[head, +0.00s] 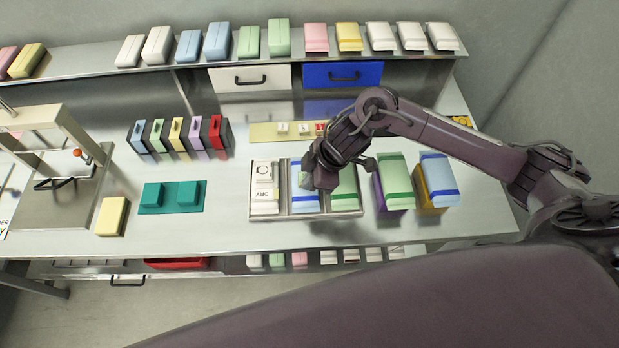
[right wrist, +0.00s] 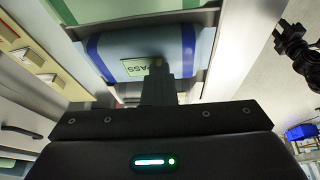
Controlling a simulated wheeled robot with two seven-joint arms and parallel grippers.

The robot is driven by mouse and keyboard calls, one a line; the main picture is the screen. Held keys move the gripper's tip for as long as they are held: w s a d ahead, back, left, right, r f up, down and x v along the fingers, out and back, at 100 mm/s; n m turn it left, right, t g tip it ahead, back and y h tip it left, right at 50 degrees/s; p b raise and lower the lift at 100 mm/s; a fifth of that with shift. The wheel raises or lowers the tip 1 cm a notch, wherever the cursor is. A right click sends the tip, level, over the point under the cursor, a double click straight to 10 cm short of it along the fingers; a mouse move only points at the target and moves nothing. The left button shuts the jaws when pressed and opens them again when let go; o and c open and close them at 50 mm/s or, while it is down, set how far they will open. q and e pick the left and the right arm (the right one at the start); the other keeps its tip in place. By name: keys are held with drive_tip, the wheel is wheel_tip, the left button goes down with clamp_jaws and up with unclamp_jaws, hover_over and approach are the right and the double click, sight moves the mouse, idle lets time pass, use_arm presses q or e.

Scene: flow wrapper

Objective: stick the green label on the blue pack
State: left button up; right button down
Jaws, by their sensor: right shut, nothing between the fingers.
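The blue pack (head: 305,203) lies in the middle of a metal tray, between a white card section and a green pack. In the right wrist view the blue pack (right wrist: 165,50) has darker blue bands. The green label (right wrist: 140,67), pale with a green edge and the letters "PASS", lies flat against the face of the pack. My right gripper (head: 308,182) is over the far part of the blue pack. Its shut fingers (right wrist: 158,68) are at the label and cover part of it; whether they touch it I cannot tell. My left gripper is not in view.
The tray (head: 292,215) also holds the green pack (head: 344,190). Green (head: 394,175) and blue (head: 438,175) packs stand to its right. A label strip (head: 265,131) lies behind the tray. A teal block (head: 172,196) and yellow pack (head: 112,216) are left. The table front is clear.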

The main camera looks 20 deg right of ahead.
drive_tip(key=shift+s+f, duration=0.15)
drive_tip(key=c, duration=1.7)
unclamp_jaws()
drive_tip(key=shift+d, duration=0.1)
drive_tip(key=v, duration=0.8)
